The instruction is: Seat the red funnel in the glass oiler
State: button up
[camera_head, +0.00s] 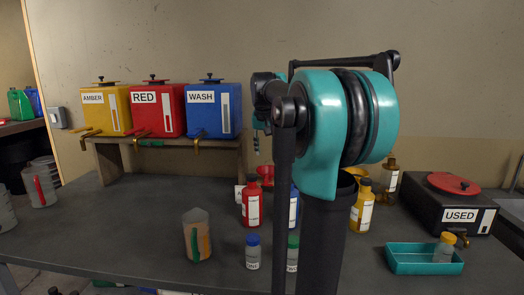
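The red funnel (265,172) is at the back of the table, behind the red bottle and left of my arm. Its lower part is partly hidden. A small brass-topped vessel (390,180) with a pale label stands behind the yellow bottle, right of my arm; it may be the glass oiler, but it is too small to be sure. My arm fills the middle of the view and hides part of the table. A small dark part (257,142) hanging left of my arm may be the end of my gripper; its fingers are not clear.
Amber, red and wash drums (158,110) stand on a shelf at the back left. A red bottle (251,204), yellow bottle (361,208), blue-capped jar (252,254) and jug (196,237) surround my arm. A teal tray (408,261) and used-oil box (450,206) are right.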

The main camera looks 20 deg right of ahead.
aim_at(267, 176)
jog(key=x, duration=1.7)
jog(key=shift+w+f, duration=0.1)
jog(key=shift+w, duration=0.1)
jog(key=shift+c, duration=0.6)
grip_shut()
jog(key=shift+r, duration=0.85)
jog(key=shift+r, duration=2.15)
